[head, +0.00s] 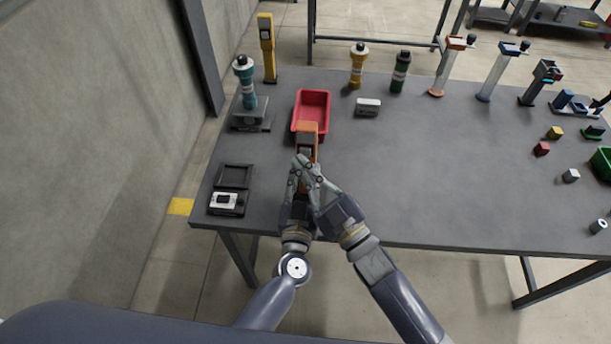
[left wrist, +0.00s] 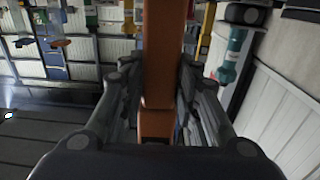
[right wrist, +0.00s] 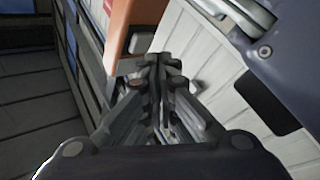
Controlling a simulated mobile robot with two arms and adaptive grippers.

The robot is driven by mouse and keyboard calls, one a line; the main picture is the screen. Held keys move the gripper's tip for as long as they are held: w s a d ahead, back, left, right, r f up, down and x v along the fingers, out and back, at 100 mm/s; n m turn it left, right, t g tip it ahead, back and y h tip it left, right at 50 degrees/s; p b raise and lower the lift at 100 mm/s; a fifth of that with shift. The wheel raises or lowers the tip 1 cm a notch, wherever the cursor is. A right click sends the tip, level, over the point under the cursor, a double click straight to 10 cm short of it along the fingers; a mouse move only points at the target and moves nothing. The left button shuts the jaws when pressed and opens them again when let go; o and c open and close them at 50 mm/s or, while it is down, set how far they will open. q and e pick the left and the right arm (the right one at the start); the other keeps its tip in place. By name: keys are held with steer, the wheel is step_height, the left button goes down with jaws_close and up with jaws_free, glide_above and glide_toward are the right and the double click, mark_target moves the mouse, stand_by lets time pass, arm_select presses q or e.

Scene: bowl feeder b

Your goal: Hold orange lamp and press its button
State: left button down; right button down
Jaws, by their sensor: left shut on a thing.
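The orange lamp (head: 307,131) is held up in front of the red bin, over the near side of the table. In the left wrist view the orange lamp (left wrist: 164,60) stands between the fingers. My left gripper (head: 297,170) is shut on it. My right gripper (head: 305,162) is beside the left one, its fingertips together and empty. In the right wrist view a grey button (right wrist: 141,42) shows on the orange lamp (right wrist: 128,22), just above the right fingertips (right wrist: 157,62). I cannot tell whether they touch it.
A red bin (head: 311,98) lies just behind the lamp. A teal lamp (head: 246,85) stands at the left, with a dark open case (head: 233,178) nearer. Yellow (head: 358,66) and green (head: 400,73) lamps stand at the back. The table (head: 440,165) is clear in the middle right.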

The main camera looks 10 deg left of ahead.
arm_select(q)
steer(key=shift+s+f, duration=0.1)
steer(key=shift+f, duration=0.15)
arm_select(e)
steer(key=shift+w, duration=0.1)
steer(key=shift+w, duration=0.4)
steer(key=shift+w, duration=0.25)
stand_by(0.6)
steer(key=shift+s, duration=0.7)
steer(key=shift+s, duration=0.1)
steer(key=s, duration=0.6)
